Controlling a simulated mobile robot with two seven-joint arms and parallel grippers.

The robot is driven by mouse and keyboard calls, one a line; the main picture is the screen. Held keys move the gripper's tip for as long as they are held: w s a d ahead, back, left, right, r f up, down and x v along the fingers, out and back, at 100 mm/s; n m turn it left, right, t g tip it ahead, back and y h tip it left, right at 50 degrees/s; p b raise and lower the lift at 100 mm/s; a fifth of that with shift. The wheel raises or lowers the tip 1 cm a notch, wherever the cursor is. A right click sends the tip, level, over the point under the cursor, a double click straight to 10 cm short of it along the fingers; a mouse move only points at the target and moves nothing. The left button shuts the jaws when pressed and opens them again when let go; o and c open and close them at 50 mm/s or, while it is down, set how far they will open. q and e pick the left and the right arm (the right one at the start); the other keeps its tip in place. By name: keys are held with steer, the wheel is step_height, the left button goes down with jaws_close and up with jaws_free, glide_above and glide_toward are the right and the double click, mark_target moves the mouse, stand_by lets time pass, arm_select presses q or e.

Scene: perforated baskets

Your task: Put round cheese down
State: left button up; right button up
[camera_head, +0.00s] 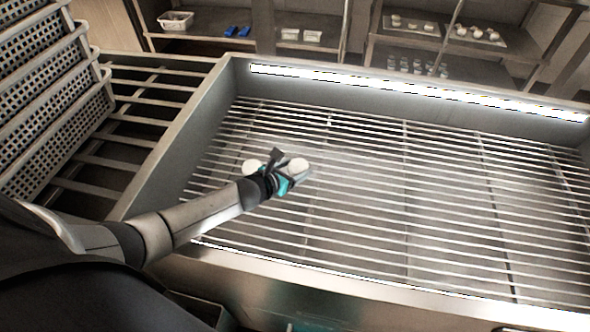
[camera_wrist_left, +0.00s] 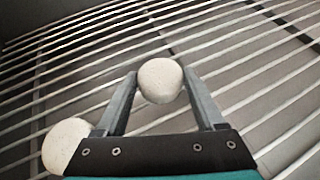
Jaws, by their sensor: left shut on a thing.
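My left gripper (camera_head: 291,167) is over the wire rack of the sink-like metal basin (camera_head: 430,200), near its left part. It is shut on a pale round cheese (camera_head: 299,165). In the left wrist view the held cheese (camera_wrist_left: 160,80) sits between the two fingertips of the gripper (camera_wrist_left: 161,88). I cannot tell whether it touches the bars. A second pale round cheese (camera_head: 251,167) is just left of the gripper and also shows in the left wrist view (camera_wrist_left: 66,145), partly hidden by the gripper body. My right gripper is not in view.
Perforated baskets (camera_head: 50,100) are stacked at the left on a slatted shelf (camera_head: 135,110). The basin's raised walls (camera_head: 170,150) surround the rack. The rack is clear to the right. Shelves (camera_head: 330,45) with trays and small items stand at the back.

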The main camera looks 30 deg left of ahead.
arm_select(q)
steer(key=shift+f, duration=0.15)
steer(key=o, duration=1.4)
steer(key=shift+s+r, duration=0.1)
steer(key=shift+r, duration=0.25)
steer(key=p+v, duration=0.3)
steer(key=v, duration=0.8)
steer(key=shift+s+r+p, duration=0.1)
steer(key=shift+s+p, duration=0.2)
steer(key=shift+s, duration=0.05)
